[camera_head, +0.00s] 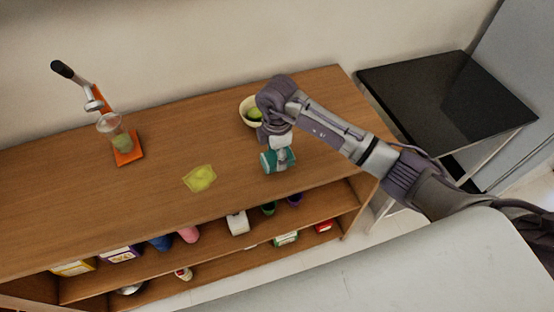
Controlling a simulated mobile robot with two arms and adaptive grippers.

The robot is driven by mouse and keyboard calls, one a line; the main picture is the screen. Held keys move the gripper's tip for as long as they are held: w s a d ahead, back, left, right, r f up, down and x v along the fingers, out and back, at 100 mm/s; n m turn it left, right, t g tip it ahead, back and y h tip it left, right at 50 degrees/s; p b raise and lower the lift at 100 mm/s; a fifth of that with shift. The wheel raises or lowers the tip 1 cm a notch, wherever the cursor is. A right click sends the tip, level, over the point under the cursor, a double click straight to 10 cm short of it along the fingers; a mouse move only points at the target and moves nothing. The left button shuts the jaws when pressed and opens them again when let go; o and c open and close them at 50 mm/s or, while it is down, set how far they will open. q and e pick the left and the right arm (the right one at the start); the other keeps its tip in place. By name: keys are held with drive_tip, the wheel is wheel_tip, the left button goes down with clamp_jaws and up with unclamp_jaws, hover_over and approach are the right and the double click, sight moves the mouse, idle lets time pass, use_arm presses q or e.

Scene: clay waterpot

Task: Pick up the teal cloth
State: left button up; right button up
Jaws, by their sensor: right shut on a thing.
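The teal cloth (266,161) is on the wooden counter, to the right of the middle. My right gripper (279,160) comes down on it from above and is shut on it. Teal shows on both sides of the fingers. Whether the cloth is clear of the counter top cannot be told. My left gripper is out of view.
A cream bowl with green fruit (246,107) stands just behind my right gripper. A yellow-green patch (200,178) lies to the left. An orange juicer (128,157) with a clear cup stands further left. Shelves below hold several items. A black-topped table (450,95) is at right.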

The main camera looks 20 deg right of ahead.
drive_tip(key=s+d+r+b, duration=0.2)
drive_tip(key=s+d+r, duration=0.5)
drive_tip(key=s+r, duration=0.1)
drive_tip(key=shift+s+d+r, duration=0.2)
drive_tip(key=shift+s+r, duration=0.05)
drive_tip(key=shift+s, duration=0.3)
